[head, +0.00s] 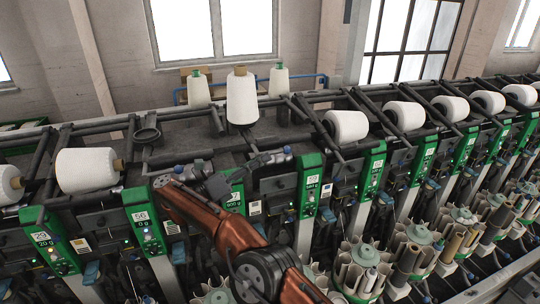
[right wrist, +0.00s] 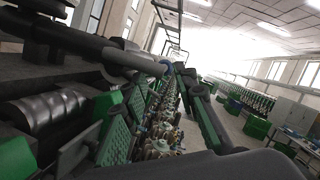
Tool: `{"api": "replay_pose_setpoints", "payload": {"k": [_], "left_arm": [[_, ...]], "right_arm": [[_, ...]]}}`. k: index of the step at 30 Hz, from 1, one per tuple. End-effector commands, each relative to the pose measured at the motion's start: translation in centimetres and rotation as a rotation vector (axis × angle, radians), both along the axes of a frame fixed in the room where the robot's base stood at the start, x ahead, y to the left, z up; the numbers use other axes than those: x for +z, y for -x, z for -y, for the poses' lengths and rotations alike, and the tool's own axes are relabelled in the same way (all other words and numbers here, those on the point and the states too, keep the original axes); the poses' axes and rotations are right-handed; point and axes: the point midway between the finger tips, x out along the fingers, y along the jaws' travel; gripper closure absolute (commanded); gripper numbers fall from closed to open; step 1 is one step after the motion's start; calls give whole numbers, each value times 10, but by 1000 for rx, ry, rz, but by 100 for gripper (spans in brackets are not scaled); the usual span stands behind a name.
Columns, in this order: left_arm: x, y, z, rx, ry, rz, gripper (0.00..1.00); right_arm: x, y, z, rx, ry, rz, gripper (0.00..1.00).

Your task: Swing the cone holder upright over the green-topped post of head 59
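The cone holder (head: 262,160) looks like a dark frame with grey, blue-marked ends, lying low across an empty winding head; a dark bar (right wrist: 105,48) with a blue-ringed end in the right wrist view may be part of it. A green-topped post (head: 312,172) stands to its right; its number is too small to read surely. My right gripper (head: 216,184) is at the holder's left part, above a green panel it partly covers. Touching or apart cannot be told, and its fingers blend with the dark parts. My left gripper is not in view.
White yarn cones (head: 88,168) sit at neighbouring heads; several more (head: 346,125) run off to the right. Three cones, one large (head: 241,98), stand upright on the machine top behind. Dark bars and a ring (head: 147,135) stick up nearby. A grooved drum (right wrist: 45,107) is close in the wrist view.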

Motion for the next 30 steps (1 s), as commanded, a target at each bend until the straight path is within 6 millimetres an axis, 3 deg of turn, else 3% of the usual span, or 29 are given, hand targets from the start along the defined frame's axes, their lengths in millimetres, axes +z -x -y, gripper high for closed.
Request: {"api": "replay_pose_setpoints", "payload": {"k": [3, 9, 30], "left_arm": [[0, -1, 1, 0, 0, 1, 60], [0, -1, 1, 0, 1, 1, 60], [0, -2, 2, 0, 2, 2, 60]], "right_arm": [[-5, 8, -15, 0, 0, 1, 73], [-7, 13, -24, -1, 0, 1, 73], [-7, 13, -25, 0, 0, 0, 73]]}}
